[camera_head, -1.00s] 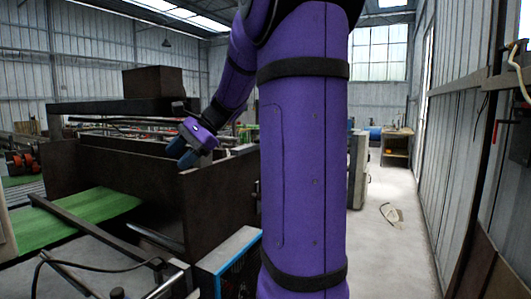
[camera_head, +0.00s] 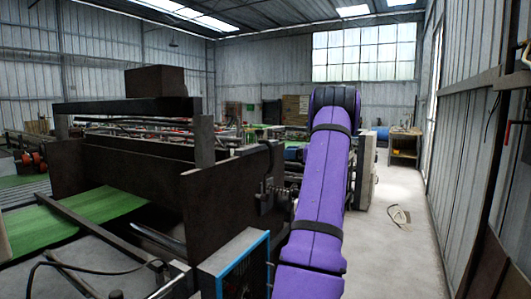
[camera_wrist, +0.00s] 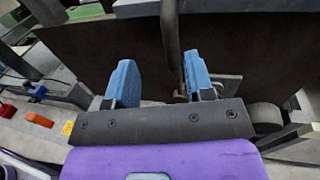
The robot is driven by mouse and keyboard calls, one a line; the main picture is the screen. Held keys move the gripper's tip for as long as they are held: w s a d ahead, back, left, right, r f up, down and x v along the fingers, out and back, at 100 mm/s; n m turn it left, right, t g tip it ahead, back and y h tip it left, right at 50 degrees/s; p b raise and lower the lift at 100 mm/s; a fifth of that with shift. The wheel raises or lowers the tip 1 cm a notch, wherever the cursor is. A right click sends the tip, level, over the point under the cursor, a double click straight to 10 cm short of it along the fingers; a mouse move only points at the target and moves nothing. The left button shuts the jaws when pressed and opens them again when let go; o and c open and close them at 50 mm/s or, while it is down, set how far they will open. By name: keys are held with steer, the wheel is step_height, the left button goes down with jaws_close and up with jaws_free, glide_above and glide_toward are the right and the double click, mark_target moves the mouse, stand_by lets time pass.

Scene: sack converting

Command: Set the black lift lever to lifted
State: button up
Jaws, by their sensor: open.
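My gripper (camera_wrist: 158,72) shows in the wrist view with its two blue fingers apart and nothing clasped. A dark upright bar, which looks like the black lift lever (camera_wrist: 171,40), comes down from the top edge between the fingertips, closer to the right one. Its lower end is near the right finger; I cannot tell whether they touch. I cannot tell which way the lever is set. In the head view my purple arm reaches forward beside the machine's dark side plate (camera_head: 225,205), and my fingers cannot be made out there.
A blue-edged control box (camera_head: 236,262) stands in front of the side plate. Green sheet (camera_head: 75,220) lies in the machine at left. The wrist view shows an orange block (camera_wrist: 38,118) at left.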

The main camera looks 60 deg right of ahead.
steer(key=d+x, duration=0.2)
steer(key=x, duration=0.7)
steer(key=shift+w+a+m+h, duration=0.3)
steer(key=shift+w+a, duration=0.1)
steer(key=shift+w, duration=0.1)
steer(key=shift+f, duration=0.1)
jaws_close()
